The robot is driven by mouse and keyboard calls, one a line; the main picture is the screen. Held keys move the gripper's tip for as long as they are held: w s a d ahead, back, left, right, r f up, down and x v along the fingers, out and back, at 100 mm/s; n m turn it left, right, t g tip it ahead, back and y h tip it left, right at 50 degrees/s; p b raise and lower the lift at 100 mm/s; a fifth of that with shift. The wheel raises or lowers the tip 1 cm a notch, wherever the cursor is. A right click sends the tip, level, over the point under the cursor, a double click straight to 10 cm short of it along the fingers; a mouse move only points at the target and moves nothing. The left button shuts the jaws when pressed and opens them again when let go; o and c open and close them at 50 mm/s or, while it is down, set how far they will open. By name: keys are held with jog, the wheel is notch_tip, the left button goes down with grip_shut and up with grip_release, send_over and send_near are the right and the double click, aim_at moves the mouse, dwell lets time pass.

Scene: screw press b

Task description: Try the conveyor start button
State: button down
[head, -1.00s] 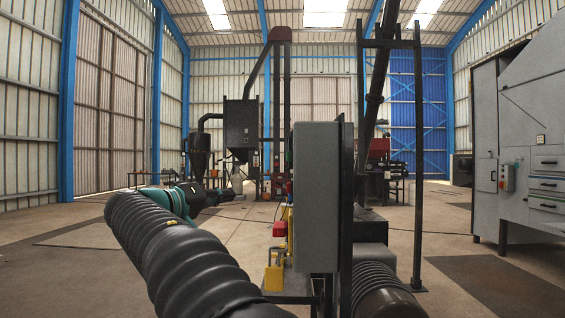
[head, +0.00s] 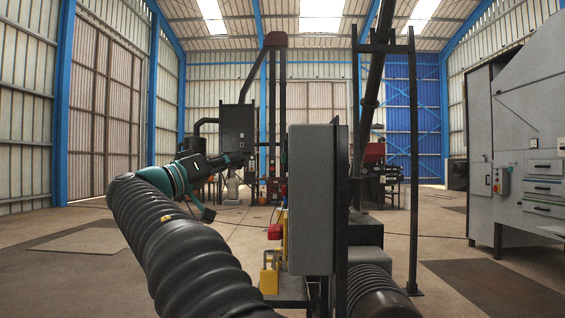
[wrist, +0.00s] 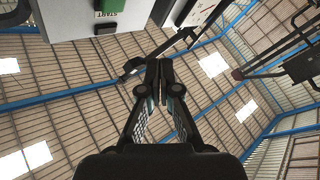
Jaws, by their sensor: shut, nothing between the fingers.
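A green button (wrist: 113,4) with a START label (wrist: 107,14) shows at the top edge of the wrist view, partly cut off. It sits on a pale box (wrist: 68,20). My gripper (wrist: 160,63) is shut and empty, below and to the right of the button in that view and apart from it. In the head view, my gripper (head: 240,157) points right, toward the grey cabinet (head: 311,200). I cannot make out the START button in the head view.
A yellow part (head: 269,279) and a red part (head: 276,224) stick out left of the cabinet. A dark post (head: 414,170) stands to its right. A large grey machine (head: 510,190) with a control box is far right. The floor at left is open.

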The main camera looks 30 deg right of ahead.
jog(key=s+d+b, duration=0.2)
jog(key=s+d, duration=0.2)
jog(key=d, duration=0.1)
jog(key=shift+d, duration=0.4)
dwell(1.3)
jog(key=shift+s+d+b, duration=0.1)
jog(key=shift+d+b, duration=0.25)
jog(key=shift+b, duration=0.1)
jog(key=shift+s+d+b, duration=0.25)
jog(key=shift+d+b, duration=0.05)
jog(key=shift+d, duration=0.05)
dwell(0.8)
jog(key=shift+a, duration=0.1)
jog(key=shift+w+a, duration=0.45)
jog(key=shift+a, duration=0.15)
jog(key=shift+w+a, duration=0.1)
